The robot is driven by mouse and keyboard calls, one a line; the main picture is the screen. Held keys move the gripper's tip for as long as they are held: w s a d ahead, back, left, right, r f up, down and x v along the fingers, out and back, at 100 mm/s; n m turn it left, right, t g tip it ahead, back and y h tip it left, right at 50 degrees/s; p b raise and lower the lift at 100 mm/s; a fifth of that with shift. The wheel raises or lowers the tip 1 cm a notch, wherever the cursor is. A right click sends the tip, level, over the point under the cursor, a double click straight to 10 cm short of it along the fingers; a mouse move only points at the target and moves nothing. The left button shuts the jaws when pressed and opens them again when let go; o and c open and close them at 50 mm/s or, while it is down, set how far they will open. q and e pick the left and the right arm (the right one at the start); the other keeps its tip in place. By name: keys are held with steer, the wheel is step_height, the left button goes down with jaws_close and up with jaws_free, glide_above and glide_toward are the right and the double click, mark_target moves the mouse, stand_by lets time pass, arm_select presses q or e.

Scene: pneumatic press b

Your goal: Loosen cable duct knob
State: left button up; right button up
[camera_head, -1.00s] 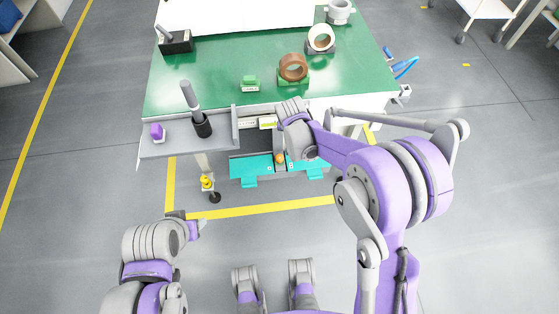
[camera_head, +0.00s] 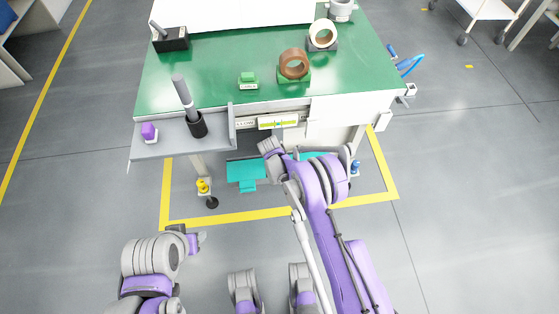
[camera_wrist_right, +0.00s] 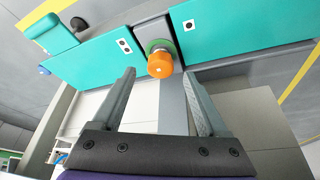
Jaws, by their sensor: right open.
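The orange knob (camera_wrist_right: 160,64) sits on a green collar on a grey bar between two teal panels (camera_wrist_right: 95,52) in the right wrist view. My right gripper (camera_wrist_right: 160,74) is open and empty, its two fingers pointing toward the knob with one on each side in the picture. The gap in depth between fingertips and knob is hard to judge. In the head view my right arm covers the knob, and a teal panel (camera_head: 246,172) shows below the table. My left gripper (camera_head: 194,241) hangs low at the left, away from the table; its jaws are unclear.
The green-topped table (camera_head: 205,75) carries tape rolls (camera_head: 294,64) and a small green block (camera_head: 248,79). A grey side shelf (camera_head: 170,142) holds a dark cup with a grey rod (camera_head: 184,92) and a purple item (camera_head: 149,131). A yellow floor line (camera_head: 190,223) surrounds the station.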

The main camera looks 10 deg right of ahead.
steer(key=shift+b+x, duration=0.3)
steer(key=shift+x, duration=1.9)
steer(key=shift+c, duration=0.3)
jaws_close()
